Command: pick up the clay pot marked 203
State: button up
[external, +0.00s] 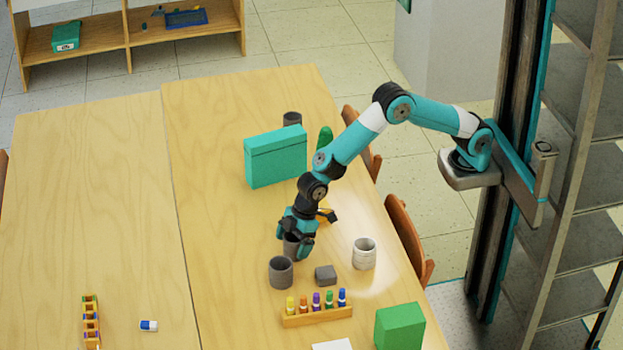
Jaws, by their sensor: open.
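Several clay pots stand on the table; no number is readable on any of them, so I cannot tell which is 203. I cannot tell whether the fingers touch that pot. A dark grey pot (281,273) stands just in front of it. A whitish pot (364,254) stands to the right. Another dark pot (292,119) stands at the back, partly hidden behind a teal box (276,158).
A green box (400,326) stands at the front right. A green object (325,138) is behind my arm. The left part of the wooden table (95,200) is mostly clear.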

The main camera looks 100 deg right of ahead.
jog(key=shift+w+f, duration=0.1)
jog(key=shift+f, duration=0.15)
jog(key=c, duration=1.1)
jog(key=shift+r, duration=0.15)
